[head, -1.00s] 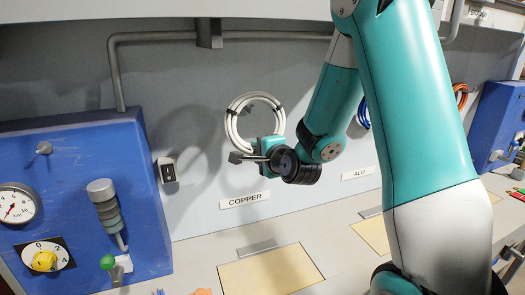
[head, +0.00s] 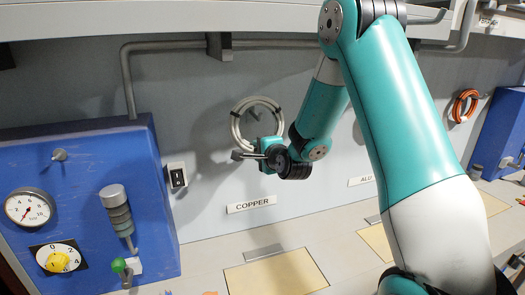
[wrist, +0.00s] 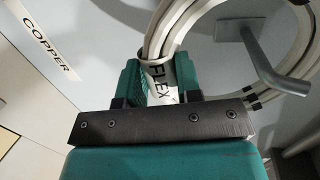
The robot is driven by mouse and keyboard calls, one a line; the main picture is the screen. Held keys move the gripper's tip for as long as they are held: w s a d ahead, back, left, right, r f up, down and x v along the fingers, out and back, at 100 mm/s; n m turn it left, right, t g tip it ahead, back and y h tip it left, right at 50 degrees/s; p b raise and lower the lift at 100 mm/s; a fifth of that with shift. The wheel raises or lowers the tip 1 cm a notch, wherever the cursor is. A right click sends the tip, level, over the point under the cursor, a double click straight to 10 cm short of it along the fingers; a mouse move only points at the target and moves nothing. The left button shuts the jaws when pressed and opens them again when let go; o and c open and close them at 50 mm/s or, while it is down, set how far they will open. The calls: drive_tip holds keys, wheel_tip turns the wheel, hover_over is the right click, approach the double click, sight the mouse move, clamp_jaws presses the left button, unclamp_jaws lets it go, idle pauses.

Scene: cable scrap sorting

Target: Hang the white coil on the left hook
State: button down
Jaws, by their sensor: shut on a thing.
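The white coil (head: 236,127) is a ring with dark ties, held upright near the back wall above the COPPER label. My gripper (head: 264,144) is shut on its lower part. In the wrist view the fingers (wrist: 160,82) close on the coil (wrist: 205,25) at a white FLEX tag (wrist: 161,82). The left hook (head: 255,114), a grey bent rod, shows inside the ring. In the wrist view the hook (wrist: 262,57) also lies within the ring's outline, its tip over the right strands. I cannot tell whether the coil rests on it.
A COPPER label (head: 252,204) is on the wall below the coil. A blue panel (head: 90,180) with gauge and knobs stands at left. An orange coil (head: 464,106) hangs at far right. A pipe (head: 170,45) runs above. My arm hides the middle wall.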

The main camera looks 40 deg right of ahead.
drive_tip(key=shift+w+d, duration=0.15)
drive_tip(key=shift+w, duration=0.45)
drive_tip(key=shift+w+d+f+b, duration=0.15)
drive_tip(key=shift+w+f+b, duration=0.3)
drive_tip(key=shift+f, duration=0.25)
drive_tip(key=shift+w+f+b, duration=0.15)
drive_tip(key=shift+f+b, duration=0.25)
drive_tip(key=shift+f, duration=0.1)
drive_tip(key=c, duration=0.7)
unclamp_jaws()
drive_tip(key=shift+f, duration=0.1)
